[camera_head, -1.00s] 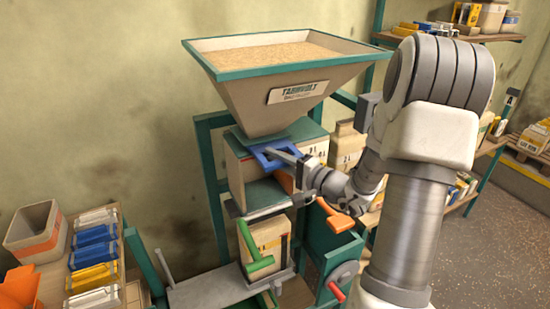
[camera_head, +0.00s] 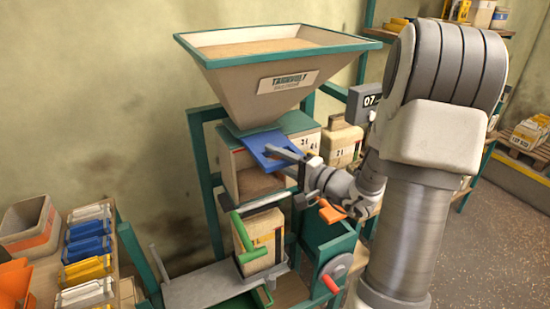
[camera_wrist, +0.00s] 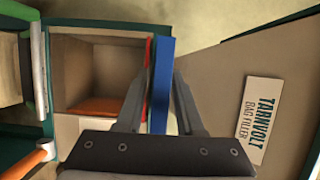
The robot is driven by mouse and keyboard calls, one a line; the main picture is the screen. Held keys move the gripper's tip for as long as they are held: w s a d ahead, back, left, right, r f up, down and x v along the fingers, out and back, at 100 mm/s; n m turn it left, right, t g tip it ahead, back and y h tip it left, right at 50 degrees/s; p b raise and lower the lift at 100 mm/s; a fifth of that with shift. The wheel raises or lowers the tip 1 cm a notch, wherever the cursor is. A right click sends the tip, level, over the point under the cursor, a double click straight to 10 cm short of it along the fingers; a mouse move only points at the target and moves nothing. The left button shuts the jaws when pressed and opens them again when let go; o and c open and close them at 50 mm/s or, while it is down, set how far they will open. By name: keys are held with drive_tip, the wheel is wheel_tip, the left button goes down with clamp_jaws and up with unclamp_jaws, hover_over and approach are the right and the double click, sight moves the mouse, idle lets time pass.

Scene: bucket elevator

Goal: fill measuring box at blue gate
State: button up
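The blue gate (camera_head: 262,146) is a flat plate under the hopper's outlet, sloping down toward the front. My gripper (camera_head: 277,151) is at the gate's right edge. In the wrist view the blue gate (camera_wrist: 161,80) stands between the two fingers of my gripper (camera_wrist: 160,85), which look closed on it, with a red strip on its left side. The measuring box (camera_head: 229,172) is below the gate. Its front shows brown grain (camera_head: 260,184) in the lower part, and this grain also shows in the wrist view (camera_wrist: 96,106). The hopper (camera_head: 262,92) holds pale grain.
A green-handled lever (camera_head: 243,237) and a bag (camera_head: 268,228) are below the box. An orange handle (camera_head: 331,211) and a red-handled crank (camera_head: 331,283) are at the right.

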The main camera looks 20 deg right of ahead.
drive_tip(key=shift+o, duration=0.5)
drive_tip(key=b+v, duration=0.2)
drive_tip(key=v, duration=1.5)
drive_tip(key=shift+s, duration=0.2)
idle(1.1)
